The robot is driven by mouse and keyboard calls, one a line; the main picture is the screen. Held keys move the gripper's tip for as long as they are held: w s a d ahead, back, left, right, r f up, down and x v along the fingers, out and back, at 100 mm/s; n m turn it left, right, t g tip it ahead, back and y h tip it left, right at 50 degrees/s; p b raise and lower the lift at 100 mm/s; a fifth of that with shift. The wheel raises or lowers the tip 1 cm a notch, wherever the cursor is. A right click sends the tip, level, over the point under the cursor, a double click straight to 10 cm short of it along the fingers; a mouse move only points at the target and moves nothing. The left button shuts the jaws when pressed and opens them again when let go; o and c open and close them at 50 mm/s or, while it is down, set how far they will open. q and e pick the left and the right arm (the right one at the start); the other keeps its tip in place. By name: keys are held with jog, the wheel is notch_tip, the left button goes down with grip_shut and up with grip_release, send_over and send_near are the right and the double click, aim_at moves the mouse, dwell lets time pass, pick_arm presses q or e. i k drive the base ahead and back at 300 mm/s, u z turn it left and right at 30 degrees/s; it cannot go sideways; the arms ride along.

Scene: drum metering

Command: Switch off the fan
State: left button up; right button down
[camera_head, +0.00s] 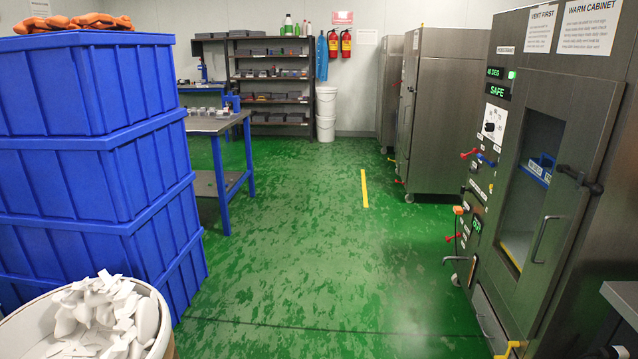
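The warm cabinet (566,88) stands at the right, its door with a window closed or nearly so. Its left panel has a lit green reading (495,72), a green "SAFE" display (498,91) and a dial (489,127) on a white plate. Below are a red lever (469,154) and a blue lever (486,160). Lower down are an orange control (458,210), a red-tipped lever (450,237) and a small green-lit display (476,225). The labels there are too small to read, so I cannot tell which control is the fan's. Neither gripper is in view.
Blue crates (80,185) are stacked at the left, with orange gloves (72,22) on top. A drum of white pieces (105,320) stands at bottom left. A workbench (215,125), shelves (270,75) and steel cabinets (440,105) stand farther back. The green floor (310,240) between is clear.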

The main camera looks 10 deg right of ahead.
aim_at(480, 156)
jog(key=i, duration=2.8)
jog(key=z, duration=1.1)
jog(key=i, duration=1.65)
jog(key=z, duration=0.65)
